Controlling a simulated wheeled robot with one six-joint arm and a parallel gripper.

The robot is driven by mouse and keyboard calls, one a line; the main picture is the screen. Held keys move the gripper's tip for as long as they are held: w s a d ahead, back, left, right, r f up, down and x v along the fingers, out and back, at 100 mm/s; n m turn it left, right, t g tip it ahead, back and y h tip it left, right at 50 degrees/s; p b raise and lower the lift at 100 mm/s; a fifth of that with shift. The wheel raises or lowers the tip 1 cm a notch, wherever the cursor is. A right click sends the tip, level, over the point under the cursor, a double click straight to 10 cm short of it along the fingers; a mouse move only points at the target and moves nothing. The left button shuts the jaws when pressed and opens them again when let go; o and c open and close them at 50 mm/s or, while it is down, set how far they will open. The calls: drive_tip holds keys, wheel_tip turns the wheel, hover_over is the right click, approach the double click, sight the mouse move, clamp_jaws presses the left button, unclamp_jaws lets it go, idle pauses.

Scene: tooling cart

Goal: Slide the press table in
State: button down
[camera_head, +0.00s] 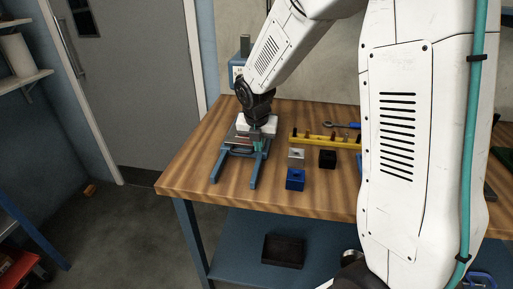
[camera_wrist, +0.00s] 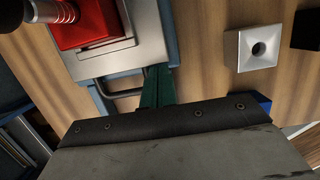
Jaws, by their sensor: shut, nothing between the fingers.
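The blue press (camera_head: 237,72) stands at the back left of the wooden bench, with two blue rails (camera_head: 219,166) reaching toward the front. The press table (camera_head: 240,137) is a grey plate on these rails, partly hidden by my arm; it also shows at the top of the wrist view (camera_wrist: 150,40). A red block (camera_wrist: 88,24) sits on it. A dark bar handle (camera_wrist: 122,93) sticks out from its edge. My gripper (camera_head: 255,128) is low over the table. Its green fingertips (camera_wrist: 157,86) are shut and empty, at the handle's right end; contact cannot be told.
A grey block (camera_head: 296,155), a black block (camera_head: 327,159) and a blue block (camera_head: 295,179) stand right of the rails. A yellow rack (camera_head: 325,140) lies behind them. The bench's front left corner is clear.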

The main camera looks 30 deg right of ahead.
drive_tip(key=shift+w+r, duration=0.1)
drive_tip(key=s+a, duration=0.2)
drive_tip(key=s, duration=0.1)
drive_tip(key=shift+a, duration=0.3)
drive_tip(key=s+v, duration=0.1)
drive_tip(key=v, duration=0.9)
drive_tip(key=s+r+m, duration=0.2)
drive_tip(key=s+m, duration=1.1)
drive_tip(key=m, duration=0.1)
drive_tip(key=s+r+m+y, duration=0.1)
drive_tip(key=s+r+m, duration=0.2)
drive_tip(key=s+m, duration=1.1)
drive_tip(key=shift+d+r+m+g+y, duration=0.25)
drive_tip(key=shift+d+m+g+y, duration=0.05)
drive_tip(key=shift+d+m+g, duration=0.1)
